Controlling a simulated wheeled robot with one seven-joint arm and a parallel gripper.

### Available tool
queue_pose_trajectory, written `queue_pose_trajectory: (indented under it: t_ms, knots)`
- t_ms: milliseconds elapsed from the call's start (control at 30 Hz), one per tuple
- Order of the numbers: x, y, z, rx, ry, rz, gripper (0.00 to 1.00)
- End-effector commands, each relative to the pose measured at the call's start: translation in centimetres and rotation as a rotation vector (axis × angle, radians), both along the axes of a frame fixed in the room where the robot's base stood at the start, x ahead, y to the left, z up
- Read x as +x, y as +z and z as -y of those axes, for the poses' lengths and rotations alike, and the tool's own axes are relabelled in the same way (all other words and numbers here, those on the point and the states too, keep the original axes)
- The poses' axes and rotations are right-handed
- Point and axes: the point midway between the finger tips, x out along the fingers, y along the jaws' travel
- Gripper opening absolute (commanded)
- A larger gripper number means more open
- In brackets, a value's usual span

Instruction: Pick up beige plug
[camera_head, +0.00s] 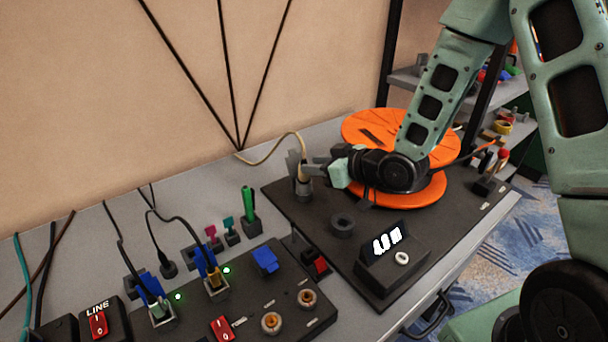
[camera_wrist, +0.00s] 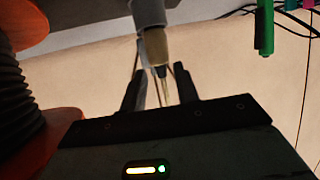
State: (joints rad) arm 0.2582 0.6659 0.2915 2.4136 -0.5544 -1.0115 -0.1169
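The beige plug (camera_head: 304,172) stands upright in a dark round holder (camera_head: 304,190) at the back left of the black board. Its beige cable (camera_head: 270,158) arches up and runs left toward the wall. My gripper (camera_head: 305,167) reaches in from the right at the plug's height. In the wrist view the plug (camera_wrist: 155,46) shows upside down in front of my gripper (camera_wrist: 158,75), between the two dark fingers. The fingers are apart, with gaps beside the cable. Contact with the plug cannot be told.
An orange reel (camera_head: 425,195) stands right behind my wrist. A black box with a lit display (camera_head: 390,245) and a dark ring (camera_head: 342,226) lie in front. A power strip with switches (camera_head: 240,300) is at the left. A green marker (camera_head: 247,202) stands upright nearby.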

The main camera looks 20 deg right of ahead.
Motion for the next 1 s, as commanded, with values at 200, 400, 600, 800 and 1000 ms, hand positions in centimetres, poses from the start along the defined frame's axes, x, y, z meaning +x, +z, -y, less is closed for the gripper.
queue_pose_trajectory:
  t_ms: [200,400,600,800,1000]
  knots:
    - [2.3,-1.8,-1.6,0.0,0.002,0.0,0.31]
    - [3.4,-2.2,-2.2,0.0,0.002,0.0,0.31]
    - [3.3,-2.3,-2.2,0.0,0.001,0.0,0.28]
    - [3.3,-2.2,-2.2,0.0,0.001,0.0,0.02]
    - [3.4,-2.1,-2.2,0.0,0.001,0.001,0.02]
